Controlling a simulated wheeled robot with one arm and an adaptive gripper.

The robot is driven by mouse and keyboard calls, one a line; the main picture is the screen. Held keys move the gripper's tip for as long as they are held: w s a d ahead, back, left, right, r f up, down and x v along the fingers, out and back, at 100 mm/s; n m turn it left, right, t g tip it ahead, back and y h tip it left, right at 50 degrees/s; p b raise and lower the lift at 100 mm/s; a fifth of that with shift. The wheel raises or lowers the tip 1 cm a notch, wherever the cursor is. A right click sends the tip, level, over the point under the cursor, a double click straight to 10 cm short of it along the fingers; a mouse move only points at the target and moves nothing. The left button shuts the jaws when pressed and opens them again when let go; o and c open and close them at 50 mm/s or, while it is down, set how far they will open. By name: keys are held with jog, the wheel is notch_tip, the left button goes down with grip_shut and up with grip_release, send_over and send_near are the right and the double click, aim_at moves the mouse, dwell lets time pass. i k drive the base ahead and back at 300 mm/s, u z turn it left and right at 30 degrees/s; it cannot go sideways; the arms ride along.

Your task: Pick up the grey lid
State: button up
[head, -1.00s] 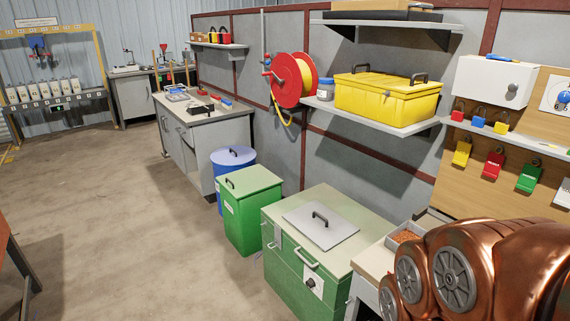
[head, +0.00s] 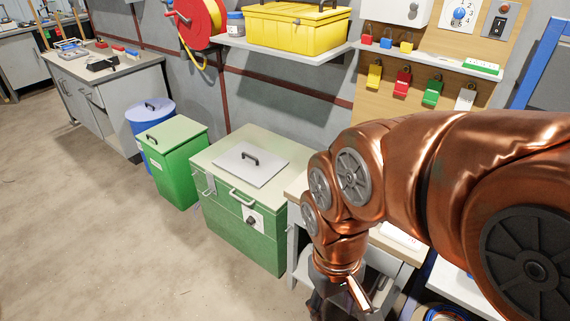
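The grey lid (head: 264,171) is a flat square plate with a dark bar handle on top. It lies on the pale top of a green chest (head: 232,225), left of the middle of the head view. My copper arm reaches in from the right. My gripper (head: 342,296) hangs low at the bottom of the view, to the right of the chest and apart from the lid. Only parts of its fingers show at the bottom edge, so its opening is unclear.
A green bin (head: 178,170) and a blue bin (head: 150,118) stand left of the chest. A small bench stands right of it, partly behind my arm. A shelf with a yellow toolbox (head: 295,28) hangs above. The floor (head: 90,230) at left is clear.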

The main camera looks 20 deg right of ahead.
aim_at(255, 166)
jog(key=u, duration=0.05)
jog(key=i, duration=0.25)
jog(key=u, duration=1)
jog(key=i, duration=0.9)
jog(key=u, duration=0.4)
